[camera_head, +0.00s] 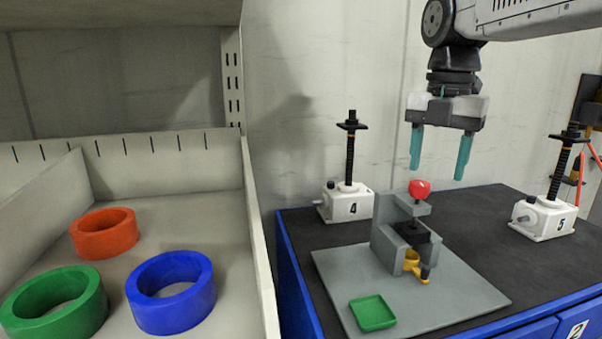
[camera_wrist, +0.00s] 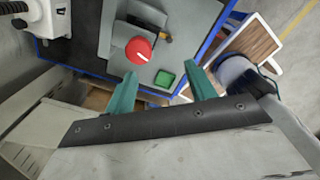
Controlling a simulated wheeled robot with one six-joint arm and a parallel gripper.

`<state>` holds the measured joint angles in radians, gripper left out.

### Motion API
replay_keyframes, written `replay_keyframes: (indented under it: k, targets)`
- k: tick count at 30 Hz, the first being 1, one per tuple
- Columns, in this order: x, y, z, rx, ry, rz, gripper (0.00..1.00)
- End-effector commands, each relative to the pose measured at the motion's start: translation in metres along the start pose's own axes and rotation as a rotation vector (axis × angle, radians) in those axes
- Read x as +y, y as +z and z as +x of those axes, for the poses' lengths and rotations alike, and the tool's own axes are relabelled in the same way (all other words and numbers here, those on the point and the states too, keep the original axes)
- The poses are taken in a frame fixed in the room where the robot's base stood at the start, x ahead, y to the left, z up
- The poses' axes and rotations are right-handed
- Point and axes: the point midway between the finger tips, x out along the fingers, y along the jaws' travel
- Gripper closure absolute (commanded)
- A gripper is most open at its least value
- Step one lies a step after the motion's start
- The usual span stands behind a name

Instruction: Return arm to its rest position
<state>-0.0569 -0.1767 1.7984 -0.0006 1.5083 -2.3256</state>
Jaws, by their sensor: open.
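My gripper (camera_head: 438,168) hangs in the upper right of the head view, its two teal fingers pointing down and spread apart. Nothing is between them. It is above a grey fixture (camera_head: 388,242) with a red knob (camera_head: 420,189) on top, clear of it. In the wrist view the open fingers (camera_wrist: 160,92) show with the red knob (camera_wrist: 138,50) beyond them. A small green tray (camera_head: 372,313) lies on the fixture's grey base plate (camera_head: 450,290), and it also shows in the wrist view (camera_wrist: 164,79).
White screw jacks marked 4 (camera_head: 346,205) and 5 (camera_head: 545,218) stand on the dark bench top (camera_head: 480,215), each with an upright black screw. A shelf bin (camera_head: 255,230) at left holds orange (camera_head: 104,234), green (camera_head: 88,310) and blue (camera_head: 171,315) rings. A wall stands behind.

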Motion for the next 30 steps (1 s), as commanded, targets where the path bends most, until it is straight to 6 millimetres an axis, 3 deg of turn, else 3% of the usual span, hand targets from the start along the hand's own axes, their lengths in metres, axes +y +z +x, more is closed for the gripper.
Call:
replay_keyframes:
  k: [11,18,24,30]
  targets:
    - [-0.069,-0.055,0.046,-0.015,0.039,0.887,0.45]
    - [-0.109,-0.089,0.086,-0.007,0.071,1.455,0.45]
    - [-0.139,-0.116,0.123,0.012,0.099,1.918,0.45]
    - [-0.159,-0.134,0.153,0.035,0.119,2.256,0.45]
